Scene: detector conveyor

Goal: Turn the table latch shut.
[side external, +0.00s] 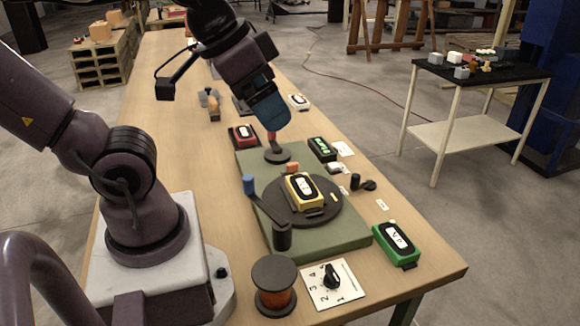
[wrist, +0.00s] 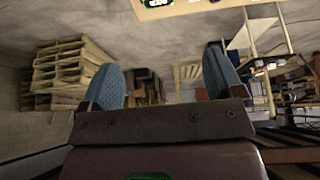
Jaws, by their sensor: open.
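A green base plate (side external: 330,240) on the bench carries a round dark turntable (side external: 329,210) with a yellow detector (side external: 300,190) on it. At the plate's near left stands a dark crank arm (side external: 281,236) with a blue handle (side external: 249,186). At its far end is a dark round piece with a red knob (side external: 271,136). A small orange-red block (side external: 292,168) sits by the turntable's far rim. I cannot tell for sure which of these is the latch. My gripper (side external: 277,117) is above the far end of the plate, tilted; its blue fingers are open and empty in the wrist view (wrist: 162,80).
A red detector (side external: 242,134), a dark green one (side external: 322,149) and a green one (side external: 396,242) lie around the plate. An orange spool (side external: 275,284) and a numbered dial card (side external: 330,285) are at the near edge. A side table (side external: 481,73) stands apart.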

